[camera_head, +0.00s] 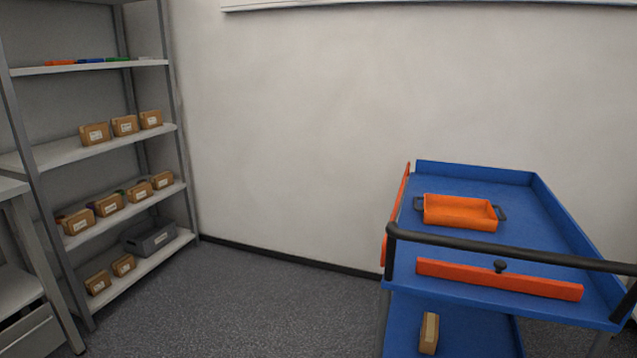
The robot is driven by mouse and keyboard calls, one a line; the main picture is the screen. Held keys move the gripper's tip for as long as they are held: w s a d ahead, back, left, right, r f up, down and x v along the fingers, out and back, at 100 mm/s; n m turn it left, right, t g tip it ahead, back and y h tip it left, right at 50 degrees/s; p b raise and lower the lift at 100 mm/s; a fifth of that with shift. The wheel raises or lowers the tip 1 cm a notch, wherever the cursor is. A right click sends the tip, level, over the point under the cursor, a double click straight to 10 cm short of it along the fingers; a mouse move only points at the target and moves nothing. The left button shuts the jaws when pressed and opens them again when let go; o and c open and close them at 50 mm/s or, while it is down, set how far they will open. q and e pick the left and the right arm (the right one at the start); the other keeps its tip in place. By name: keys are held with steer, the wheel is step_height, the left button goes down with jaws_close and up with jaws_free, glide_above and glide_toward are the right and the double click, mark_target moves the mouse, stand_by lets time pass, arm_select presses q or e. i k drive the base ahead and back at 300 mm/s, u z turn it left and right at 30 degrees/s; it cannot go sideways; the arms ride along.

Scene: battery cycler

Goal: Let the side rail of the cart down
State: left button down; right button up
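A blue cart (525,188) stands at the right. Another orange rail (396,212) stands along the cart's left side, seen almost edge-on. A black handle bar (510,251) crosses in front of the near side. Neither of my grippers is in view.
An orange tray (459,213) with dark handles sits on the cart's top, and a brown box (429,333) on its lower shelf. A grey shelf unit (112,153) with several boxes stands at the left. The floor between (270,300) is clear.

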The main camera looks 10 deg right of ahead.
mark_target(398, 202)
steer(key=u, duration=0.75)
steer(key=i, duration=2.1)
steer(key=z, duration=0.5)
steer(key=i, duration=1.2)
steer(key=z, duration=1.1)
